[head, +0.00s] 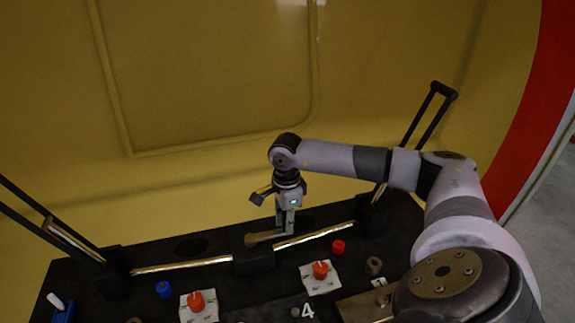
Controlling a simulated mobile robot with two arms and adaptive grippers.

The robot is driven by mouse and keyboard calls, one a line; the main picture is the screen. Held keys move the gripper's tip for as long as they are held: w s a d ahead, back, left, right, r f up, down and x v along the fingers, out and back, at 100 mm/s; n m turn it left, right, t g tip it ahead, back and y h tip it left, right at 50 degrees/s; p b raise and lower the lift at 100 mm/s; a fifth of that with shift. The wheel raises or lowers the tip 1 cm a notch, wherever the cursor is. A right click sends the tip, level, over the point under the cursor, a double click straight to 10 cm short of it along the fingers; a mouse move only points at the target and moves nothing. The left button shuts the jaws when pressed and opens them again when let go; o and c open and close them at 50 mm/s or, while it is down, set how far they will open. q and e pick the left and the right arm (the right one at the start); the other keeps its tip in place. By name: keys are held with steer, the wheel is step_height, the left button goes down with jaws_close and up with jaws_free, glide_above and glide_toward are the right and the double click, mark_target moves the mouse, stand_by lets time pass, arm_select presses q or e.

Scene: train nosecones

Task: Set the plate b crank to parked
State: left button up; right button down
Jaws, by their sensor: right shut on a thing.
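A tan lever (262,238), which looks like a crank arm, lies nearly level above a dark block at the back middle of the black console. My right gripper (288,230) comes down from above and is shut at the lever's right end. The fingers hide the end of the lever. No plate lettering is legible, so I cannot tell which part is plate b or where a parked mark is. My left gripper is not in view.
The black console (255,292) carries two white plates with red knobs (197,302) (320,270), a blue knob (163,289), a small red knob (338,246) and a white "4" (307,311). Metal rails (180,265) and tall black handles (428,115) flank the lever. A yellow wall stands behind.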

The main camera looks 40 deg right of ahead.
steer(key=shift+w+d+r, duration=0.1)
stand_by(0.3)
steer(key=c, duration=1.4)
jaws_free()
steer(key=shift+c, duration=0.2)
step_height(320, 180, up, 12)
steer(key=shift+f, duration=0.1)
